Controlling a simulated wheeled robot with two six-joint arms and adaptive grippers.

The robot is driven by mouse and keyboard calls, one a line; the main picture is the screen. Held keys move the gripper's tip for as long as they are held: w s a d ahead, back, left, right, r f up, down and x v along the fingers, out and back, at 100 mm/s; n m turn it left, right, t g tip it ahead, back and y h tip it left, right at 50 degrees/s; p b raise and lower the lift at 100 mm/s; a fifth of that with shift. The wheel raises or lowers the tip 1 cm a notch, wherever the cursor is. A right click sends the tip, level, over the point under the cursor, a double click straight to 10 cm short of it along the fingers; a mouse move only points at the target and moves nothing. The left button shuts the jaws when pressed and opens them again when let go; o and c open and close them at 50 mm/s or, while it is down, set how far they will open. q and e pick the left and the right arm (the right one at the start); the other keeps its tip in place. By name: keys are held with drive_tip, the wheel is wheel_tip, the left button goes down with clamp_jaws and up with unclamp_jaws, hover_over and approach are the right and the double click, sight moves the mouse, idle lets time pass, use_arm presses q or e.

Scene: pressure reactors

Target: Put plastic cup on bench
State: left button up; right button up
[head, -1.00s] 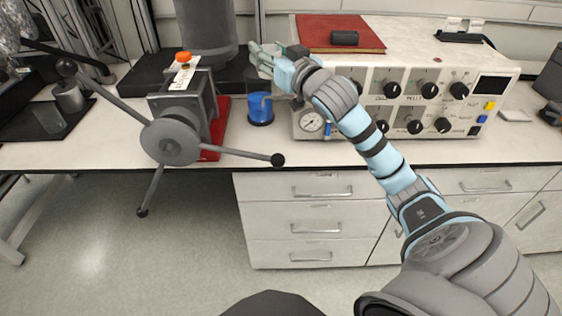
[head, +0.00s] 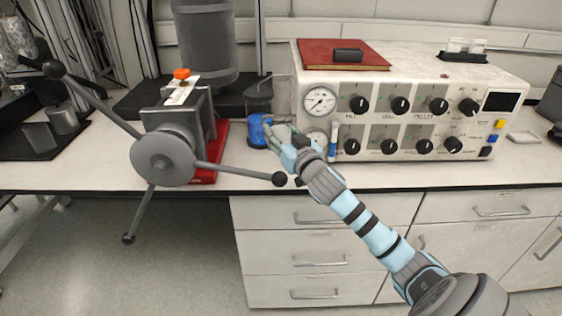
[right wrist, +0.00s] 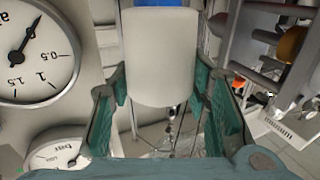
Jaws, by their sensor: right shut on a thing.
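The plastic cup (right wrist: 165,60) is a plain whitish cylinder between my right fingers in the right wrist view. My right gripper (right wrist: 165,95) is shut on it. In the head view this gripper (head: 276,134) is low over the bench (head: 235,178), just left of the control box. It is beside a blue container (head: 257,131). The cup is hard to make out there, so I cannot tell whether it touches the bench. My left gripper is not in view.
The grey reactor (head: 170,155) with long spoked handles stands left of the gripper. The control box (head: 400,95) with gauges and knobs is close on the right, with a red book (head: 325,60) on top. Bare bench shows along the front edge.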

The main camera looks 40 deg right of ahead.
wheel_tip(320, 180, down, 7)
drive_tip(key=shift+r+b, duration=0.1)
drive_tip(key=shift+b, duration=1.1)
drive_tip(key=o, duration=0.7)
drive_tip(key=shift+o, duration=0.6)
drive_tip(key=shift+r, duration=0.1)
drive_tip(key=p+v, duration=0.1)
drive_tip(key=v, duration=1.1)
